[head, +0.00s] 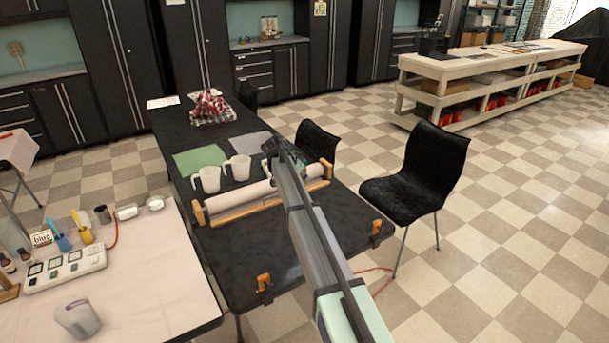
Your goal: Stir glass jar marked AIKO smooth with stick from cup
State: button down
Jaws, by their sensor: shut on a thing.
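My gripper (271,148) is at the far end of my arm, above the black table near the paper roll. It is small and partly hidden by my arm. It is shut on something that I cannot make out. I cannot pick out the stick or a glass jar marked AIKO. Two white mugs (207,180) stand just left of my gripper. A dark metal cup (102,214) stands on the pale table at the left; its contents are too small to tell.
A paper roll in a wooden holder (235,200) lies across the black table (250,241). Red-and-white things sit in a clear tray (212,117) at its far end. Black chairs (421,174) stand at the right. The pale table (152,285) holds bottles, a white palette and a tipped mug.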

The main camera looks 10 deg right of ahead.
notch_tip(320, 180, down, 7)
jog(key=b, duration=0.4)
dwell(0.4)
jog(key=shift+w+d, duration=0.1)
dwell(0.4)
